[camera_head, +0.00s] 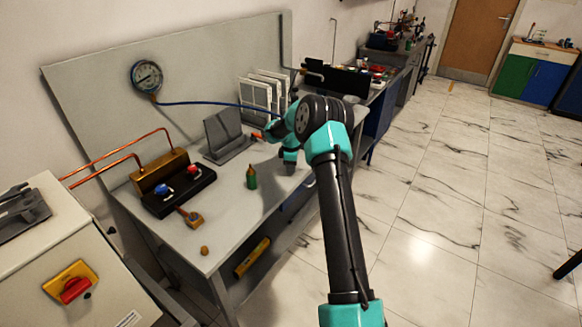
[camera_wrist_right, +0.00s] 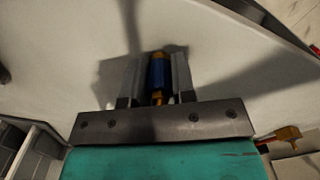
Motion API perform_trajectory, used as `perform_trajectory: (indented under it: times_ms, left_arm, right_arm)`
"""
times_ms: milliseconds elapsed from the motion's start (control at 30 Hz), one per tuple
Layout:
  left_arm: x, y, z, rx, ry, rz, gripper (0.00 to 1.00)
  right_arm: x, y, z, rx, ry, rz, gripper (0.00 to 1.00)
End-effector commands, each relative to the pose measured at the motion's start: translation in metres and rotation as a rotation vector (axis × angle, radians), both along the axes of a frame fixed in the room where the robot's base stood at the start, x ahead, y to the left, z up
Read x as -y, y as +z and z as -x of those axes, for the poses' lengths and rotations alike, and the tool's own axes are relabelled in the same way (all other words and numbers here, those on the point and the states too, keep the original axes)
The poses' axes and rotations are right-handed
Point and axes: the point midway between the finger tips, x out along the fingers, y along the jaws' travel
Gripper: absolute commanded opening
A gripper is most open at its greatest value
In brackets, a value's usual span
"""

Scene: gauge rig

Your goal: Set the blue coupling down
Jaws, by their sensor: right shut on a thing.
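The blue coupling (camera_wrist_right: 157,72), a short blue cylinder with brass-coloured ends, is between the two fingers of my right gripper (camera_wrist_right: 158,80) in the right wrist view. The gripper is shut on it. Pale grey surface shows behind it; I cannot tell whether the coupling touches that surface. In the head view my right gripper (camera_head: 290,168) points down over the right part of the grey workbench (camera_head: 225,228), and the coupling cannot be made out there. My left gripper is in neither view.
A green bottle-like item (camera_head: 251,178) stands left of my right gripper. A grey angled stand (camera_head: 226,140) and white upright panels (camera_head: 256,94) are behind. A dark block with blue and red knobs (camera_head: 180,190) is further left. A blue hose (camera_head: 205,102) runs from the gauge (camera_head: 146,76).

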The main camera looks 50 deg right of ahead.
Motion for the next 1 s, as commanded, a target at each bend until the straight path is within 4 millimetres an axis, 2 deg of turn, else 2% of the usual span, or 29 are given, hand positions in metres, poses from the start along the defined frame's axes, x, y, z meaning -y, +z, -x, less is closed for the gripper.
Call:
perform_trajectory:
  times_ms: [367, 400, 633, 1000]
  left_arm:
    - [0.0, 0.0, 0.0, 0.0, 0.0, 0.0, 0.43]
    - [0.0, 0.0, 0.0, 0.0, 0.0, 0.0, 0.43]
    - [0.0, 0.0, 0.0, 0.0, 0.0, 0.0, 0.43]
    - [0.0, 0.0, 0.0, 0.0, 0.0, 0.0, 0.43]
  right_arm:
    - [0.0001, -0.0033, 0.0002, 0.0, 0.0, 0.0, 0.0]
    - [0.0001, -0.0031, 0.0002, 0.0, 0.0, 0.0, 0.27]
    - [0.0001, -0.0029, 0.0002, 0.0, 0.0, 0.0, 0.49]
    - [0.0003, 0.002, -0.0001, 0.001, 0.0, 0.002, 0.5]
